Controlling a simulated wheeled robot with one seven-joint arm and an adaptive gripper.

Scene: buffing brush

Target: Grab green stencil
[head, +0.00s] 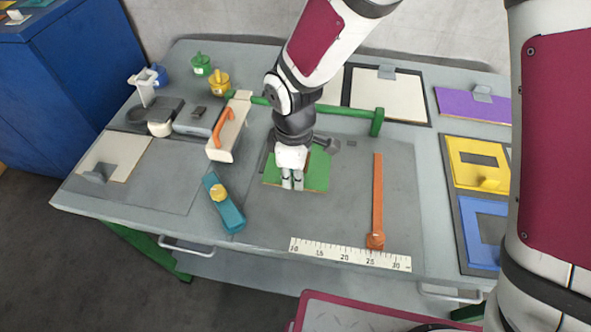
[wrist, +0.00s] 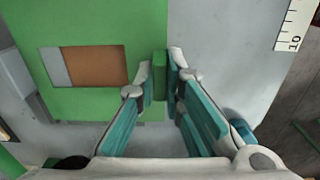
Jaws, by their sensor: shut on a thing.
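The green stencil (head: 318,174) is a flat plate on the grey work mat, at the middle of the table in the head view. In the wrist view the green stencil (wrist: 95,28) fills the upper left and has a rectangular window showing brown and grey. My gripper (head: 292,183) points down over the stencil. In the wrist view my gripper (wrist: 160,78) is shut on a green upright tab at the stencil's right edge. I cannot tell whether the stencil is lifted off the mat. My gripper and wrist hide part of it in the head view.
An orange bar (head: 377,195) lies to the right, and a white ruler (head: 345,256) runs along the front. A teal tool (head: 222,203) and a white holder (head: 228,128) with an orange handle stand left. A green rail (head: 345,108) crosses behind. Yellow (head: 470,178) and blue (head: 470,220) stencils lie right.

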